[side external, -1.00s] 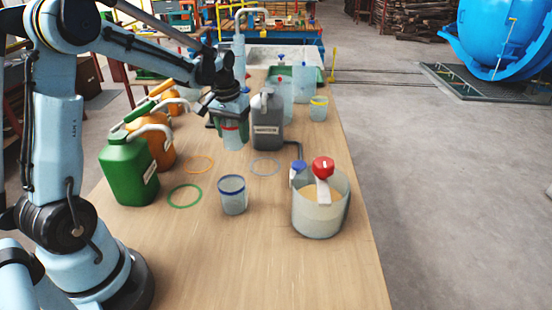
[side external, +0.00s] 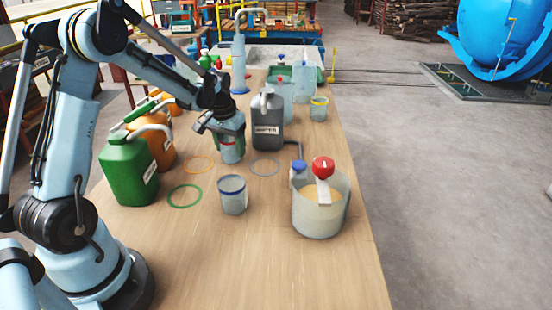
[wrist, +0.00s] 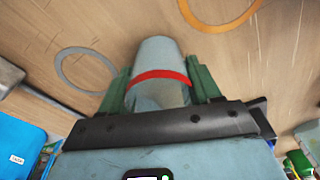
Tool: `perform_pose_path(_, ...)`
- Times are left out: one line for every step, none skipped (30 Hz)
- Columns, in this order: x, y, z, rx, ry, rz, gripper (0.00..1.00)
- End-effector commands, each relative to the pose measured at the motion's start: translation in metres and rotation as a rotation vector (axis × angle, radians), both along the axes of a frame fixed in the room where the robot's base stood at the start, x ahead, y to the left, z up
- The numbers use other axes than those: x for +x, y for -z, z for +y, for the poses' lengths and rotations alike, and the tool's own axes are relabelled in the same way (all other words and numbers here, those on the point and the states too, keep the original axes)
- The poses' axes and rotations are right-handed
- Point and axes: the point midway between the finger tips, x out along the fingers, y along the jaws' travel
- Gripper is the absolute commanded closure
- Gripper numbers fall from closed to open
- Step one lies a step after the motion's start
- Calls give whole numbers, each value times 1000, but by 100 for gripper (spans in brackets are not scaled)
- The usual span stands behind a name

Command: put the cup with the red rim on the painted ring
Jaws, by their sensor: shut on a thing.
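The cup with the red rim (side external: 231,152) is pale and translucent, held upright between the green fingers of my gripper (side external: 230,143). In the wrist view the cup (wrist: 158,60) shows its red band (wrist: 160,76) between the two fingers of my gripper (wrist: 158,88). Three rings are painted on the table: orange (side external: 199,157), grey (side external: 265,159) and green (side external: 185,186). The cup is between the orange and grey rings, slightly behind them in the side view. The orange ring (wrist: 222,28) and grey ring (wrist: 62,72) also show in the wrist view. I cannot tell whether its base touches the table.
A blue-rimmed cup (side external: 232,198) stands in front. A grey jug (side external: 268,128) is close right of my gripper. Green (side external: 128,172) and orange (side external: 161,148) jugs stand left. A large tub (side external: 320,215) stands front right, a yellow-rimmed cup (side external: 319,110) behind. The front table is clear.

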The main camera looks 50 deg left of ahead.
Motion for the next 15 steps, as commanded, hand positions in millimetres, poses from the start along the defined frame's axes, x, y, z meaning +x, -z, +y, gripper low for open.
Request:
perform_pose_path(0,1,0,0,0,0,34)
perform_pose_path(0,1,0,0,0,0,30)
perform_pose_path(0,0,0,0,0,0,24)
perform_pose_path(0,0,0,0,0,0,19)
perform_pose_path(0,0,0,0,0,0,15)
perform_pose_path(0,0,0,0,0,0,12)
perform_pose_path(0,0,0,0,0,0,12)
perform_pose_path(0,0,0,0,0,0,12)
perform_pose_path(0,0,0,0,0,0,12)
perform_pose_path(0,0,0,0,0,0,12)
perform_pose_path(0,0,0,0,0,0,12)
perform_pose_path(0,0,0,0,0,0,12)
perform_pose_path(0,0,0,0,0,0,12)
perform_pose_path(0,0,0,0,0,0,12)
perform_pose_path(0,-2,0,0,0,0,12)
